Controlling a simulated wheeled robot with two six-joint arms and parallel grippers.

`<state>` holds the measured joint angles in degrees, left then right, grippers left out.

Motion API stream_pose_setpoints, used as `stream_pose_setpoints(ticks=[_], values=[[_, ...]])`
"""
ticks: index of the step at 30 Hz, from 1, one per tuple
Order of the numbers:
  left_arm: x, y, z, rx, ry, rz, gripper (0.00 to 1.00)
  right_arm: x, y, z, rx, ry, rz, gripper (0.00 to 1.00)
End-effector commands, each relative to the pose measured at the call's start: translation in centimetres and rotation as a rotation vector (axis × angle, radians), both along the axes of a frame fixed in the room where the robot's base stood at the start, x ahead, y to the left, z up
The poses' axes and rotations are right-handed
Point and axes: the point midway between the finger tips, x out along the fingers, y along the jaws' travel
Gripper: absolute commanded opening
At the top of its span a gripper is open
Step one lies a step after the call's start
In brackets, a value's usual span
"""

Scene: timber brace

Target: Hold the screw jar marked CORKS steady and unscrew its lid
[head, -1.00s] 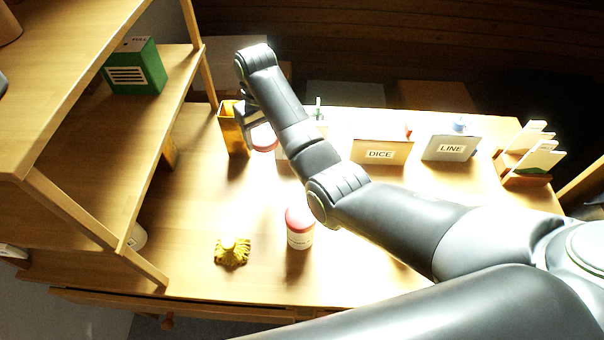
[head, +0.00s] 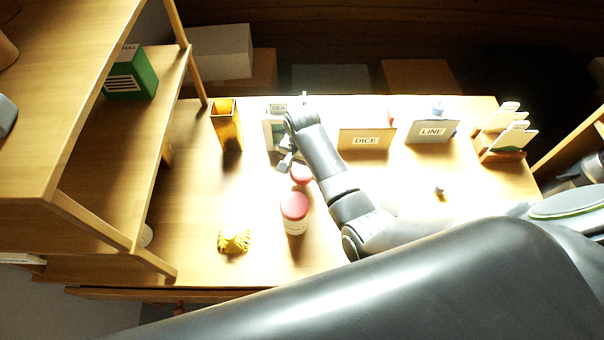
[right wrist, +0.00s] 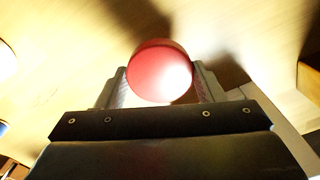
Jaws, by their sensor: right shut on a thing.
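A jar with a pink-red lid and a pale body (head: 295,225) stands upright on the table; I cannot read its label. Just behind it, my right gripper (head: 292,168) is shut on a second round red-topped thing (head: 301,175). In the right wrist view this red round top (right wrist: 160,72) sits between the two fingers (right wrist: 160,88). I cannot tell whether it is a loose lid or has a jar body below it. No CORKS marking is legible. My left gripper is not in view.
A yellow ribbed object (head: 234,242) lies left of the jar. An open wooden box (head: 226,125), a DICE box (head: 367,140), a LINE box (head: 432,131) and a card rack (head: 500,140) line the back. A wooden shelf (head: 110,180) rises at the left.

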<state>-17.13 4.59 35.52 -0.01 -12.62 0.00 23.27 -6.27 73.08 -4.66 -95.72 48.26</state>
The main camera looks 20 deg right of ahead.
Motion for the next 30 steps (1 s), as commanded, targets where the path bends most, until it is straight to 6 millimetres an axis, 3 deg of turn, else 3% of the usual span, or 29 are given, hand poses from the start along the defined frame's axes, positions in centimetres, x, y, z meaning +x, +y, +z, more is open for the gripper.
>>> stream_pose_setpoints(ticks=[10, 24, 25, 30], values=[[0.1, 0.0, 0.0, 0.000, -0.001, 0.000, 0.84, 0.0, 0.0, -3.9, -0.001, 0.001, 0.001, 0.35], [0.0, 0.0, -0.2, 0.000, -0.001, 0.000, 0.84, 0.0, 0.0, -4.8, -0.001, -0.001, 0.002, 0.35], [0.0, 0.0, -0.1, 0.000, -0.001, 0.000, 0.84, 0.0, 0.0, -4.7, 0.000, -0.001, 0.001, 0.66], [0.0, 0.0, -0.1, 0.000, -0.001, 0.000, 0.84, 0.0, 0.0, -4.7, 0.000, -0.001, 0.002, 0.84]])
